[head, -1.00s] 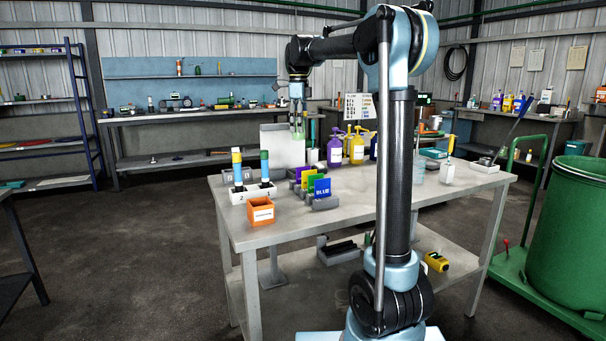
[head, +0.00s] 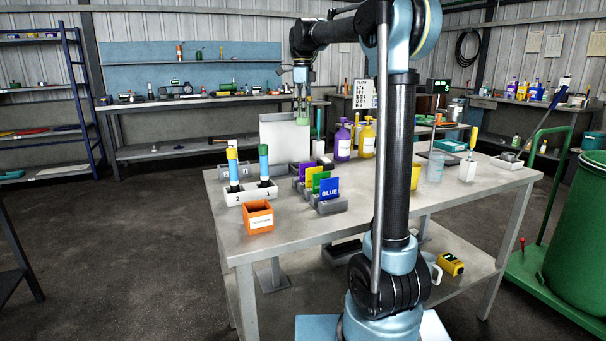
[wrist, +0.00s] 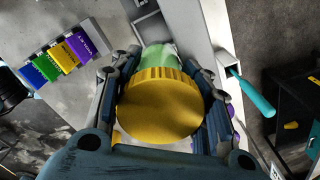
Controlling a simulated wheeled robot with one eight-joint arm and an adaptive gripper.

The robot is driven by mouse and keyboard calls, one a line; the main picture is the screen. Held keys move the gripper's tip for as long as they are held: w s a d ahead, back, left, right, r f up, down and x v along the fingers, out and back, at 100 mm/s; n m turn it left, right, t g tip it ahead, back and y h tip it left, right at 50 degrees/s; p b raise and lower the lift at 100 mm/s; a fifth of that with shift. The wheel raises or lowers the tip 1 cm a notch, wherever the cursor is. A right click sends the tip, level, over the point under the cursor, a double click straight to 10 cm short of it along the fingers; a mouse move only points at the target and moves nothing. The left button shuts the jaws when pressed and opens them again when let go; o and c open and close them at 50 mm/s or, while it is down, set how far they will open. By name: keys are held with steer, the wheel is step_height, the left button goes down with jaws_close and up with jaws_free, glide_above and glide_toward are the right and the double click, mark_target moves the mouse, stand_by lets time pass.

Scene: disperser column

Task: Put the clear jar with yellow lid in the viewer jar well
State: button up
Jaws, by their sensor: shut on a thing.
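The yellow lid (wrist: 160,105) of the jar fills the middle of the wrist view. My gripper (wrist: 160,100) is shut on this jar, with fingers on both sides of the lid. Part of the jar's body (wrist: 158,57) shows pale green beyond the lid. In the head view my gripper (head: 302,105) points down, with the greenish jar (head: 302,121) at its fingertips, in front of or above the right edge of a white upright panel (head: 284,140). I cannot tell the jar's height above the table. The viewer jar well cannot be clearly made out.
Coloured cards in a grey holder (head: 331,206), an orange box (head: 259,218) and a white two-slot stand (head: 250,193) are on the table's left part. A teal-handled tool (wrist: 252,92) stands close right of the jar. Purple (head: 343,142) and yellow (head: 367,140) pump bottles stand nearby.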

mark_target(303, 125)
step_height(303, 125, down, 18)
stand_by(0.7)
steer(key=o, duration=0.8)
steer(key=shift+f, duration=0.1)
steer(key=shift+o, duration=0.2)
step_height(303, 125, up, 12)
steer(key=shift+s+r, duration=0.15)
steer(key=shift+s, duration=0.15)
